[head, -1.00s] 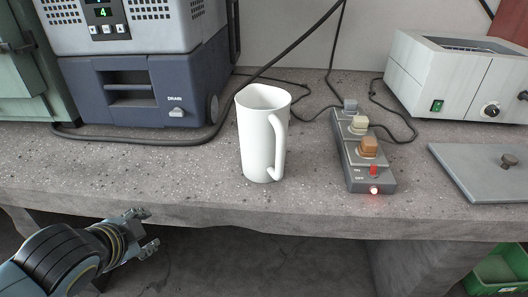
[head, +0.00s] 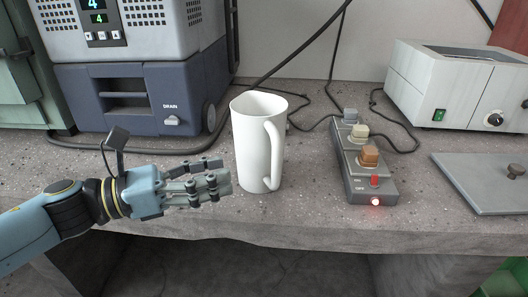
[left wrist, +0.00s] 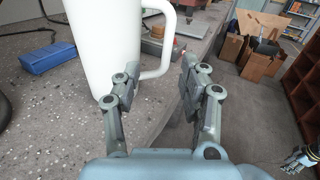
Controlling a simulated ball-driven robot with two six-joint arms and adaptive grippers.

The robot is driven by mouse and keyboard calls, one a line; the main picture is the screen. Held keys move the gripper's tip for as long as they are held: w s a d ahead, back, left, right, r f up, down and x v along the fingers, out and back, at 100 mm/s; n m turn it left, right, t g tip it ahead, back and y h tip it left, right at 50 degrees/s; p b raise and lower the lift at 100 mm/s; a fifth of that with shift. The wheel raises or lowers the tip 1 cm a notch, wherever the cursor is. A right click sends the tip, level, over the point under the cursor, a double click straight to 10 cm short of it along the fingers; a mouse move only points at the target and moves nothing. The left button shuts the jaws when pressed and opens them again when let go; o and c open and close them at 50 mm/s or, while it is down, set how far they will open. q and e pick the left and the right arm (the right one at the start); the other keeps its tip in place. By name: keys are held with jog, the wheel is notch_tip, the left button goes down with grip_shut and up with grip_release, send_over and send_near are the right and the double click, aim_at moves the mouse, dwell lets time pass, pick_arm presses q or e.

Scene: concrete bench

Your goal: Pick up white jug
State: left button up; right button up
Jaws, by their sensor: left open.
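The white jug (head: 257,146) stands upright on the concrete bench (head: 310,215), its handle on the right side in the head view. My left gripper (head: 222,174) is just left of the jug, at the height of its lower half, fingers pointing at it. In the left wrist view, my left gripper (left wrist: 155,85) is open and empty, with the jug (left wrist: 97,45) ahead and to the left of centre. The jug's handle (left wrist: 160,45) shows ahead, roughly between the fingertips in the picture. What looks like my right gripper (left wrist: 305,160) shows small at the lower right; its jaw state is unclear.
A power strip (head: 362,165) with plugs and a lit red light lies right of the jug. A dark blue machine (head: 140,98) with a drain label stands behind on the left. A white device (head: 460,85) and a grey lid (head: 490,180) are at right. Cables run behind the jug.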

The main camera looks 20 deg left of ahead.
aim_at(275, 180)
pick_arm(q)
jog(key=shift+m+g+h, duration=0.3)
jog(key=shift+m+g, duration=0.2)
jog(key=shift+m, duration=0.2)
jog(key=shift+s+d+p+x, duration=0.15)
jog(key=shift+p+x, duration=0.1)
jog(key=shift+x, duration=2.45)
jog(key=shift+s+d+p+x, duration=0.1)
jog(key=shift+p+x, duration=0.15)
jog(key=shift+x, duration=2.45)
jog(key=shift+a, duration=0.1)
grip_shut()
jog(key=shift+r, duration=0.2)
